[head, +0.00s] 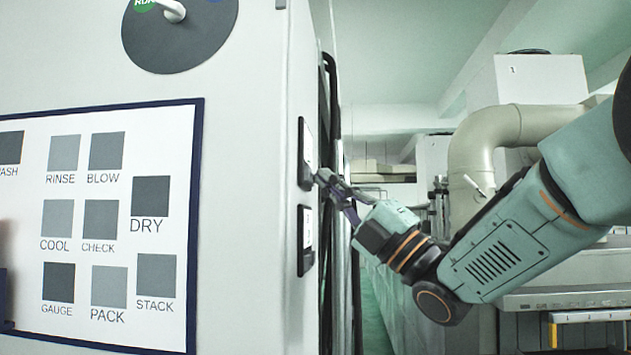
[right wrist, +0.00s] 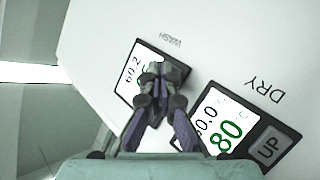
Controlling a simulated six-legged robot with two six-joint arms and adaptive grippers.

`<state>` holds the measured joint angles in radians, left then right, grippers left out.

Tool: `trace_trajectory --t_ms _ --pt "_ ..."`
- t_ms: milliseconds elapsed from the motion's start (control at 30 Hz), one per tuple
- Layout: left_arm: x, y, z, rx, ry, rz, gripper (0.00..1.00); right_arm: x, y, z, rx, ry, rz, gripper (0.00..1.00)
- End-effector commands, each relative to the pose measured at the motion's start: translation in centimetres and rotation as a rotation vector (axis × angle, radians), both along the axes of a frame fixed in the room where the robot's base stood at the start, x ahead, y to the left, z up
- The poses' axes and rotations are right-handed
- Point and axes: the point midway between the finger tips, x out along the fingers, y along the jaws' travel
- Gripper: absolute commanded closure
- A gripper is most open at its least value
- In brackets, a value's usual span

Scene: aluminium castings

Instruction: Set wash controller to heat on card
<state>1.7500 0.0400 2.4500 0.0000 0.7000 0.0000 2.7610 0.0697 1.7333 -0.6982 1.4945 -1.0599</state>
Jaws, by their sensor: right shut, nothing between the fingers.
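The wash controller (right wrist: 150,58) is a dark-framed white display on the white cabinet's side. It reads about 60.2 in black, with a second, green figure mostly hidden behind my fingers. In the head view the upper side unit (head: 306,150), seen edge-on, appears to be this controller. My right gripper (head: 322,178) is shut and empty at its lower edge; the right wrist view shows the fingertips (right wrist: 157,70) over its lower part. I cannot tell whether they touch. No card with a readable heat value shows. My left gripper is not in view.
The dry controller (right wrist: 230,122), with a green 80 and an UP button (right wrist: 268,145), sits beside the wash one. A blue-framed board (head: 150,230) with labelled grey squares and a round dial (head: 180,35) are on the cabinet front. A thick pipe (head: 480,140) stands behind my right arm.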

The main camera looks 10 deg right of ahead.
Motion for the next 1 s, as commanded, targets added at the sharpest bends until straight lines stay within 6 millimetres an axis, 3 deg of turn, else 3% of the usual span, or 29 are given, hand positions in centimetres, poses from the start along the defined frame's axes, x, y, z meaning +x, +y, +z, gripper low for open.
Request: trace_trajectory --t_ms 1000 --pt "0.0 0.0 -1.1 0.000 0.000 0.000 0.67 -0.5 -1.5 0.0 -0.001 0.001 0.000 1.00"
